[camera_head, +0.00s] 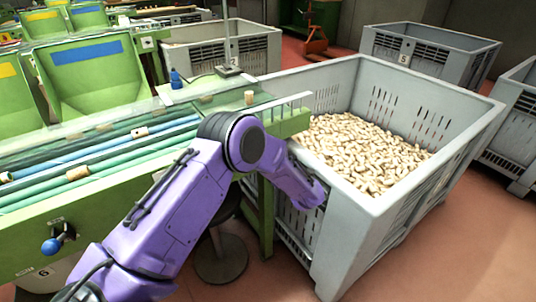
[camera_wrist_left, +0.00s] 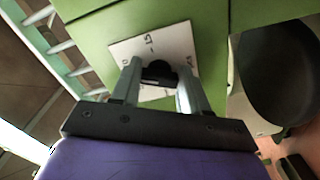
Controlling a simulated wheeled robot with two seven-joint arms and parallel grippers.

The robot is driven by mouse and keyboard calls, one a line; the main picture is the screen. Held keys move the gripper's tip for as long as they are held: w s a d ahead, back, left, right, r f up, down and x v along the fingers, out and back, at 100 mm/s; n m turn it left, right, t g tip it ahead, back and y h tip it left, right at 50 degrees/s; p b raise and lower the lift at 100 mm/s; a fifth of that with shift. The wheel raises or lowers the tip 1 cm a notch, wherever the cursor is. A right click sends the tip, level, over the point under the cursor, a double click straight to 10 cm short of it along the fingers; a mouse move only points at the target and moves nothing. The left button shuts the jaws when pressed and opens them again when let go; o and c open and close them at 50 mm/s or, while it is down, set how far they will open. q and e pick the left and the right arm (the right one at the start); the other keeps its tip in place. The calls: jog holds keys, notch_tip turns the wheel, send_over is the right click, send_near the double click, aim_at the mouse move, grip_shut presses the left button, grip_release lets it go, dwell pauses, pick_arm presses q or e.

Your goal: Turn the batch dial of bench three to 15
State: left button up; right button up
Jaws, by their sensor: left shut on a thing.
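In the left wrist view, a black dial knob (camera_wrist_left: 160,71) sits on a white square plate (camera_wrist_left: 150,44) on a green panel. The plate has dark markings; one at its upper edge looks like 15, and others at the sides are partly legible. My left gripper (camera_wrist_left: 157,82) has its two grey fingers on either side of the knob and is shut on it. Where the knob points cannot be told. In the head view my purple left arm reaches to the green bench's end by the grey crate; its gripper, the dial and the plate are hidden there. My right gripper is not in view.
A large grey crate (camera_head: 425,183) full of corks (camera_head: 365,152) stands close right of my arm. The green bench (camera_head: 100,212) carries rollers and a few corks. A round dark stool (camera_wrist_left: 283,75) is right of the panel. Reddish floor is free at the right.

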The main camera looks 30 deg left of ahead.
pick_arm(q)
jog(key=m+p, duration=0.1)
jog(key=m, duration=0.3)
jog(key=m+p, duration=0.1)
jog(key=m, duration=0.3)
jog(key=m+p, duration=0.1)
jog(key=m, duration=0.3)
jog(key=shift+s+a+f, duration=0.1)
jog(key=shift+s+f, duration=0.1)
jog(key=shift+s, duration=0.05)
jog(key=shift+m, duration=0.3)
jog(key=o, duration=1.1)
jog(key=shift+c, duration=0.2)
jog(key=b+v, duration=0.1)
jog(key=v, duration=0.9)
jog(key=shift+d, duration=0.2)
jog(key=shift+s, duration=0.1)
